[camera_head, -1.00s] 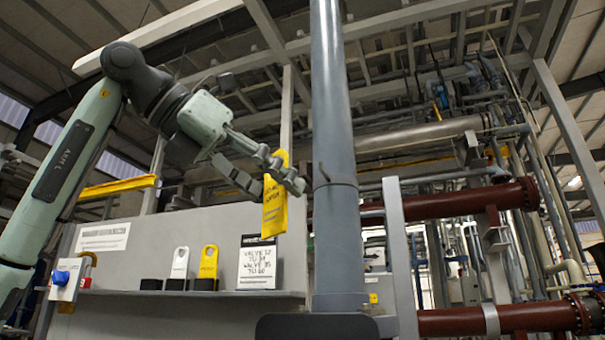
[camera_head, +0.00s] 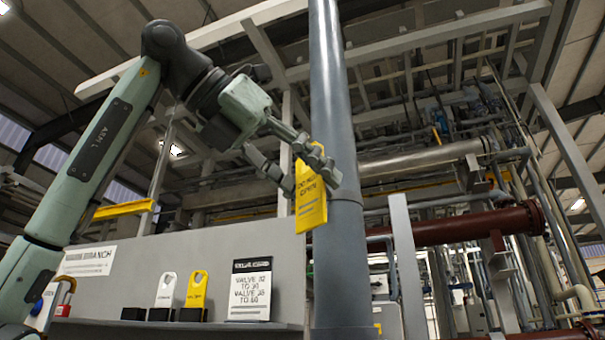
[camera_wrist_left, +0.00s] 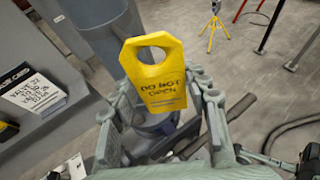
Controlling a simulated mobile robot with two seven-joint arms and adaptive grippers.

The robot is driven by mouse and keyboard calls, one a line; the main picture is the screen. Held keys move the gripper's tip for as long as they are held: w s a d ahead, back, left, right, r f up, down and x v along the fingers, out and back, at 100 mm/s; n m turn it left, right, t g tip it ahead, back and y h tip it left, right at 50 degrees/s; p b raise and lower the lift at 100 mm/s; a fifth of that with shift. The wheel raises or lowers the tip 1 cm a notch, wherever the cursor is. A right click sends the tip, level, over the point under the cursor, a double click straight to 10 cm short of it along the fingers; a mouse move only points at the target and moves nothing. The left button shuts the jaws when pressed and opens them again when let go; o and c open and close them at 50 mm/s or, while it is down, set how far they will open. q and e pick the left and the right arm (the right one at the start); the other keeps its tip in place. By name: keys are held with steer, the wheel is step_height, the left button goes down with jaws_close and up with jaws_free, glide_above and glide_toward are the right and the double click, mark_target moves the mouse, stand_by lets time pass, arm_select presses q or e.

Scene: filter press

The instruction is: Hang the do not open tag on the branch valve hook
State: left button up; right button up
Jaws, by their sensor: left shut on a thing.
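The yellow DO NOT OPEN tag (camera_head: 311,206) hangs upright from my left gripper (camera_head: 304,178), in front of the thick grey column. My left gripper is shut on it. In the left wrist view, the tag (camera_wrist_left: 162,92) sits between the fingers (camera_wrist_left: 158,112), its large round hole at the upper end clear of them. The branch valve hook is not clearly visible; the gripper and tag cover part of the column.
The grey column (camera_head: 345,270) stands close behind the tag. A grey panel with a shelf (camera_head: 190,327) holds a white tag (camera_head: 165,292), another yellow tag (camera_head: 196,291) and a valve-number card (camera_head: 249,290). A dark red pipe (camera_head: 465,225) runs at right.

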arm_select(q)
steer(key=shift+w+d, duration=0.25)
steer(key=shift+w, duration=0.55)
steer(key=shift+w+d+f, duration=0.1)
steer(key=shift+w+d, duration=0.05)
steer(key=shift+w, duration=0.35)
steer(key=shift+w+d+f, duration=0.1)
steer(key=shift+w+d, duration=0.05)
steer(key=shift+w, duration=0.3)
steer(key=w, duration=0.2)
steer(key=w+d+f+p, duration=0.1)
arm_select(e)
steer(key=f, duration=0.1)
steer(key=s+f, duration=0.1)
steer(key=d+f, duration=0.1)
steer(key=shift+s+d+f, duration=0.1)
steer(key=shift+s+f, duration=0.2)
steer(key=shift+s, duration=0.1)
steer(key=shift+s+g, duration=0.2)
steer(key=shift+g, duration=0.1)
arm_select(q)
steer(key=shift+f, duration=0.1)
arm_select(e)
steer(key=shift+a, duration=0.25)
steer(key=shift+s+a+f, duration=0.1)
steer(key=shift+a, duration=0.1)
